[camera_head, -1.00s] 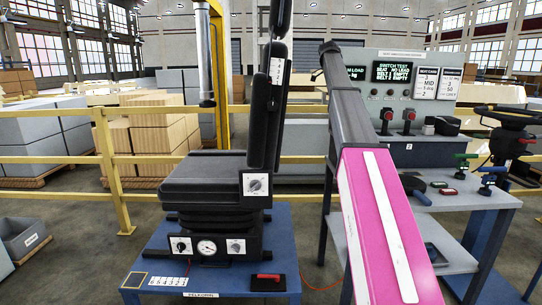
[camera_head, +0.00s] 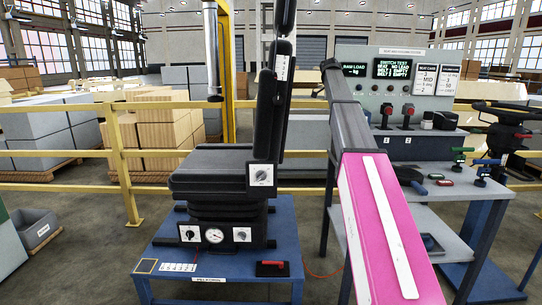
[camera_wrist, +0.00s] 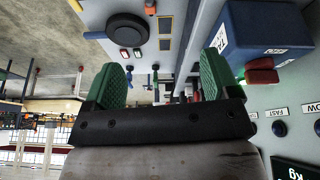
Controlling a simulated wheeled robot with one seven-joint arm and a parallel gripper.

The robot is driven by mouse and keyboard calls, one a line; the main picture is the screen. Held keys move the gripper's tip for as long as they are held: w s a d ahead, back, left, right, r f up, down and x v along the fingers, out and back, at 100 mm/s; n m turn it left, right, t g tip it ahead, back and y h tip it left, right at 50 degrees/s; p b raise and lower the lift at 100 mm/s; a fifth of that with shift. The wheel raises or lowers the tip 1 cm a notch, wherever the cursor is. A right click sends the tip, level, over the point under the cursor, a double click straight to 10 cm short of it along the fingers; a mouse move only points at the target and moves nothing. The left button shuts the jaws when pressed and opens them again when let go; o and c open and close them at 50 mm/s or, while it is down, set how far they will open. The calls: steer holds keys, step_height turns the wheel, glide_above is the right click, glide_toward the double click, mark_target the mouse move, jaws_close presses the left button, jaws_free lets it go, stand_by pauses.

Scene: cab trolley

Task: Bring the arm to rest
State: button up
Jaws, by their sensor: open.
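My arm (camera_head: 385,235), a pink link with a grey one beyond it, reaches forward and up in the head view toward the grey test bench panel (camera_head: 360,60). My gripper is hidden in that view. In the wrist view my gripper (camera_wrist: 162,82) has its two green fingers wide apart with nothing between them. A blue box (camera_wrist: 262,30) with a red part (camera_wrist: 262,68) lies beyond and to the right of the fingers, apart from them. The picture in the wrist view is upside down.
A black seat (camera_head: 215,170) stands on a blue trolley (camera_head: 210,290) left of my arm. The bench top (camera_head: 455,190) carries red, green and blue handles. A yellow rail (camera_head: 60,153) runs behind. A grey bin (camera_head: 37,228) stands on the floor at left.

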steer(key=s+a+f+n+y, duration=0.1)
steer(key=s+a+f+n, duration=0.3)
steer(key=f, duration=0.7)
steer(key=s+f+n, duration=0.2)
steer(key=s+f, duration=0.4)
steer(key=f, duration=0.6)
steer(key=s+a+f+n+y, duration=0.1)
steer(key=s+a+f+n, duration=0.1)
steer(key=s+f, duration=0.65)
steer(key=s+a+f+n+y, duration=0.1)
steer(key=s+a+f+n, duration=0.2)
steer(key=s+f, duration=0.8)
steer(key=s+a+f+n+y, duration=0.1)
steer(key=s+a+f+n, duration=0.2)
steer(key=s+f, duration=0.8)
steer(key=shift+s+a+f+n, duration=0.15)
steer(key=shift+a+f+n, duration=0.2)
steer(key=shift+n, duration=0.75)
